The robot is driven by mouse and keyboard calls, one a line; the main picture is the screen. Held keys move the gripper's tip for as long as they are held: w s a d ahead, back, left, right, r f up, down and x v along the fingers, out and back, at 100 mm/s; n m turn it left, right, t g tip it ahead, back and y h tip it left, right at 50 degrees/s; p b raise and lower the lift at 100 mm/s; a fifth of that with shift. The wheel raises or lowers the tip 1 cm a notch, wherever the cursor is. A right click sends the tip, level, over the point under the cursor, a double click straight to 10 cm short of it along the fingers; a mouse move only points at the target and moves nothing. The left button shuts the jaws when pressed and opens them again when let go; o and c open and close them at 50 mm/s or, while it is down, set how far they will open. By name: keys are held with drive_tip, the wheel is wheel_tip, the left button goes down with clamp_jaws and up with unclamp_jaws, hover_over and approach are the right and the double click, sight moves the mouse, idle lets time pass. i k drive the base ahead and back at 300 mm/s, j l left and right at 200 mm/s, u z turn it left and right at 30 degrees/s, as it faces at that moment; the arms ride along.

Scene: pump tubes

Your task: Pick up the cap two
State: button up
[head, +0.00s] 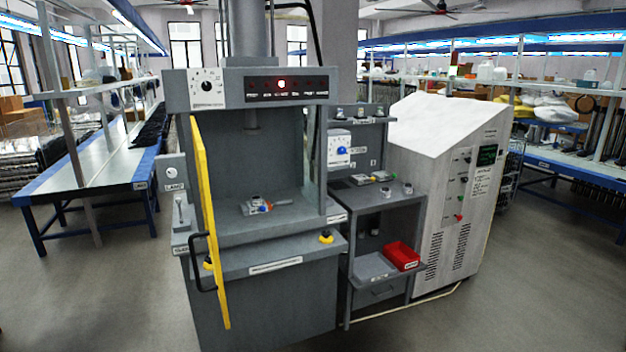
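I cannot tell for sure which thing is cap two. Small metallic cap-like pieces (408,189) stand at the right of the grey side table. Several small dark-and-light pieces (363,112) stand in a row on the upper shelf behind it. A fixture with blue and orange parts (262,206) sits on the bed inside the grey press. Another small fixture with coloured parts (372,178) lies on the side table. My gripper is not in view.
The press has a yellow door (209,220) swung open with a black handle. A red bin (402,256) sits on the low shelf beside a grey tray (374,267). A large white-grey cabinet (450,200) stands right. Floor in front (480,315) is clear.

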sight(254, 202)
drive_tip(key=j+u, duration=0.25)
drive_tip(key=u, duration=0.15)
drive_tip(key=j+u, duration=0.35)
drive_tip(key=i+l+z, duration=0.15)
drive_tip(key=i+l, duration=0.2)
drive_tip(key=i, duration=0.65)
drive_tip(key=i+l+z, duration=0.2)
drive_tip(key=i, duration=0.8)
drive_tip(key=i+l+z, duration=0.15)
drive_tip(key=i, duration=0.85)
